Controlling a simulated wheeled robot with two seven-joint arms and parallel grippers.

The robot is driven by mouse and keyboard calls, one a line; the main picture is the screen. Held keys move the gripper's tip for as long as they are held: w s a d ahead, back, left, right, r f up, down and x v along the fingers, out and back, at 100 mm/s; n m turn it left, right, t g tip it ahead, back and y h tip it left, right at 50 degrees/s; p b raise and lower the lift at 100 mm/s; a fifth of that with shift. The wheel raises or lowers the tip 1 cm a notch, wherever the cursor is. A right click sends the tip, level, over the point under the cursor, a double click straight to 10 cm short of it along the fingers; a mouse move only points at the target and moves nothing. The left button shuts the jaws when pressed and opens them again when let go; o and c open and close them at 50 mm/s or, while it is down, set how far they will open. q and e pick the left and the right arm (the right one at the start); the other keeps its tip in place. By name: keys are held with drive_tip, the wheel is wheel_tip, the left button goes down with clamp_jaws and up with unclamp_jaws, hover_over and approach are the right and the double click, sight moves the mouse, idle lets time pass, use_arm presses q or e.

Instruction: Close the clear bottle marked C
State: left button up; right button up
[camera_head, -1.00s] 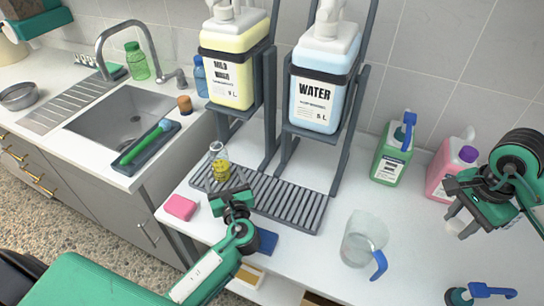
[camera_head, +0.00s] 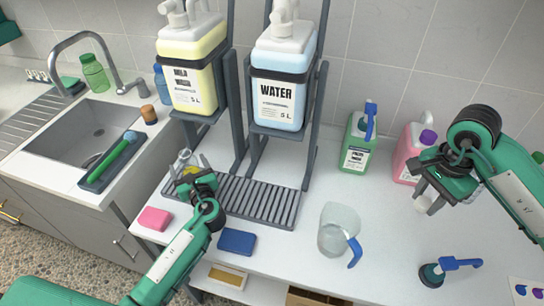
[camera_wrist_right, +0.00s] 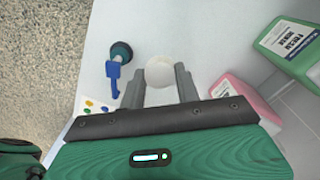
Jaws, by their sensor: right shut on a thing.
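A small clear flask-like bottle (camera_head: 182,163) with yellow liquid stands at the left end of the drip tray in the head view. No C mark can be read on it. My left gripper (camera_head: 196,180) is right at the bottle and hides its lower part; whether its fingers grip it cannot be seen. My right gripper (camera_head: 428,198) is held above the right side of the counter. It is shut on a small round white piece, seemingly a cap (camera_head: 422,204). The white piece also shows between the fingers in the right wrist view (camera_wrist_right: 160,72).
Mild wash (camera_head: 190,75) and water (camera_head: 278,95) containers stand on racks behind the drip tray (camera_head: 262,205).

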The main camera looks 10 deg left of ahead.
idle(0.3)
use_arm(q)
drive_tip(key=c, duration=1.2)
wheel_tip(320, 180, up, 10)
drive_tip(key=shift+r+p, duration=0.1)
drive_tip(key=shift+p, duration=0.2)
drive_tip(key=shift+c, duration=0.2)
use_arm(e)
drive_tip(key=shift+r, duration=0.3)
use_arm(q)
drive_tip(key=o, duration=0.5)
drive_tip(key=c, duration=0.7)
drive_tip(key=shift+c, duration=0.2)
